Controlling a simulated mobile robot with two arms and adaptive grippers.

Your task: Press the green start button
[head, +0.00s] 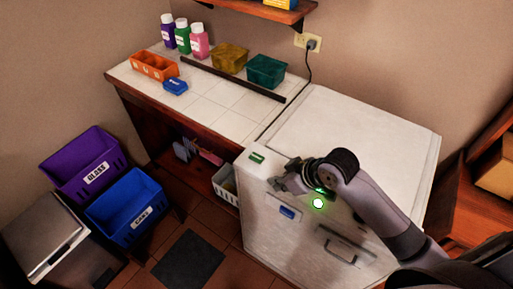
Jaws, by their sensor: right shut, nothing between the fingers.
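A bright round green spot (318,203), which looks like the lit green start button, shows at the upper front of the white machine (365,125). My right arm comes in from the right over the machine. My right gripper (276,183) is shut and empty, pointing left at the machine's front top edge. Its fingertips are left of and a little above the green spot in the picture. The wrist is just above the spot, with a small green glow near it. Whether any part touches the machine cannot be told. My left gripper is not in view.
The machine's front has a blue panel (287,212) and a handle (340,252); a small green label (257,157) lies on top. A tiled counter (215,98) with bottles and bins adjoins it. Purple (78,160) and blue (125,200) crates stand left on the floor.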

